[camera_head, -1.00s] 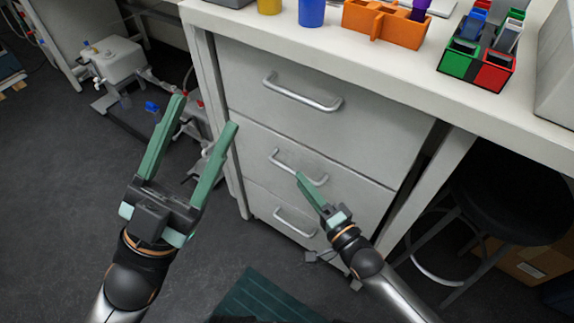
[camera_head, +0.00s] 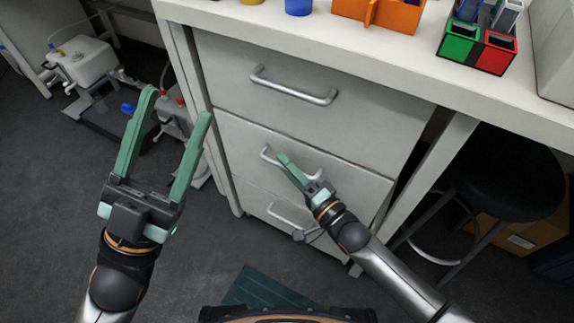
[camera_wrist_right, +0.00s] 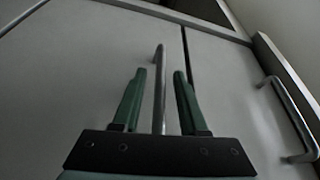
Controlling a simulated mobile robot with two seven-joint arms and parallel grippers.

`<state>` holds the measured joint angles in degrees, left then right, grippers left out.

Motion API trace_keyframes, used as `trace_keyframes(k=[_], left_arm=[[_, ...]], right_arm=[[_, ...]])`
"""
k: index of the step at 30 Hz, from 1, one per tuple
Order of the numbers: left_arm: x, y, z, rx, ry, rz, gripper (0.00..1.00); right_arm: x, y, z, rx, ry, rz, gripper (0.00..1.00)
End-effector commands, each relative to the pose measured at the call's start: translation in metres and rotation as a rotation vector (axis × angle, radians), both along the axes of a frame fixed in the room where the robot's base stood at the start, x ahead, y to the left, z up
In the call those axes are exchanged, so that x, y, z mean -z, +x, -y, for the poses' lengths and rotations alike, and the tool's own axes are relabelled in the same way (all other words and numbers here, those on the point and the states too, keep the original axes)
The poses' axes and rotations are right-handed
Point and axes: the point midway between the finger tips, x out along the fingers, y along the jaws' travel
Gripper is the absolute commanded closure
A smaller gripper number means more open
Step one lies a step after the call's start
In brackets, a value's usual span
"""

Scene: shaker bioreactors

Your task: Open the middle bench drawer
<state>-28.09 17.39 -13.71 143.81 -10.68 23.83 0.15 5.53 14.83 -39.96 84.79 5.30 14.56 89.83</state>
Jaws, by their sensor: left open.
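The middle drawer (camera_head: 345,191) of the white bench looks shut, its front in line with the drawers above and below. Its silver bar handle (camera_head: 266,153) is partly hidden behind my right gripper (camera_head: 287,158). In the right wrist view the handle (camera_wrist_right: 159,75) runs between the two green fingers of my right gripper (camera_wrist_right: 157,88). These fingers are open, with a gap on each side of the bar. My left gripper (camera_head: 176,103) is open and empty, in the air left of the drawers.
The top drawer (camera_head: 330,120) and bottom drawer handle (camera_head: 285,215) are above and below. A black stool (camera_head: 505,185) stands right of the drawers. An orange rack (camera_head: 385,14) and coloured bins (camera_head: 478,45) sit on the benchtop. White equipment (camera_head: 85,62) stands at the left.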

Motion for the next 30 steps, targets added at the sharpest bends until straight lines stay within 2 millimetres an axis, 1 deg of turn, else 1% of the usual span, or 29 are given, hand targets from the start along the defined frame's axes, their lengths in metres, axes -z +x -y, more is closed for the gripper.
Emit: trace_keyframes(k=[1,9,11,30], left_arm=[[0.0,-0.0001,0.0001,0.0,0.0,0.0,0.37],[-0.0001,-0.0002,0.0,0.0,0.0,0.001,0.37],[-0.0001,-0.0002,0.0,0.0,0.0,0.001,0.37],[-0.0003,-0.0002,-0.0002,0.0,0.0,0.002,0.37]], right_arm=[[0.0001,-0.0001,0.0001,0.0,0.0,0.0,0.64],[0.0001,-0.0001,0.0,0.0,0.0,0.0,0.95],[0.0001,-0.0001,0.0,0.0,0.0,0.0,1.0],[0.0002,-0.0002,-0.0003,0.0,0.001,-0.001,1.0]])
